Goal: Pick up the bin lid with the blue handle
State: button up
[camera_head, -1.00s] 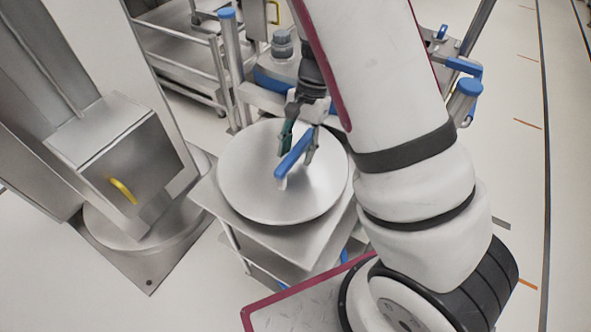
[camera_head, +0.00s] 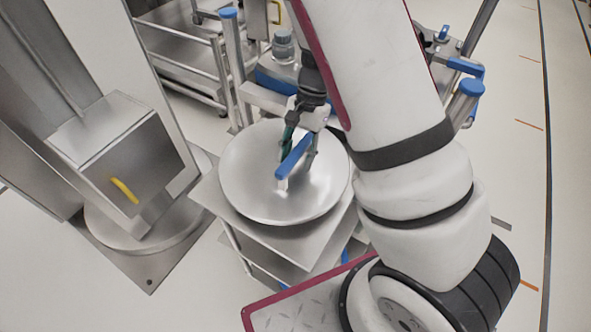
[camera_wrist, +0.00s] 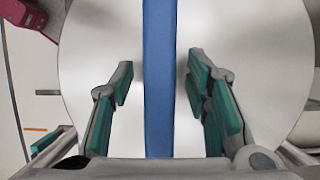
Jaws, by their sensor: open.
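The bin lid (camera_head: 250,190) is a round grey metal disc lying flat on a metal cart, with a straight blue handle (camera_head: 294,155) raised across its middle. In the wrist view the handle (camera_wrist: 159,80) runs up the picture between the two green-padded fingers of my gripper (camera_wrist: 160,90). The lid (camera_wrist: 255,60) fills most of the background there. My gripper (camera_head: 300,145) is open, with one finger on each side of the handle and a visible gap on both sides. Part of the lid's right edge is close to my arm in the head view.
The cart's top (camera_head: 222,206) shows around the lid. A metal machine with a yellow handle (camera_head: 124,190) stands at the left. A blue-capped post (camera_head: 228,14) and a trolley (camera_head: 170,50) stand behind. Open floor (camera_head: 540,200) lies at the right.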

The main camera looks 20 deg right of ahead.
grip_shut()
jog(key=shift+r, duration=0.1)
dwell(0.3)
jog(key=shift+r, duration=5.2)
notch_tip(320, 180, up, 8)
jog(key=p, duration=0.3)
jog(key=shift+r+p, duration=0.25)
jog(key=shift+p, duration=0.1)
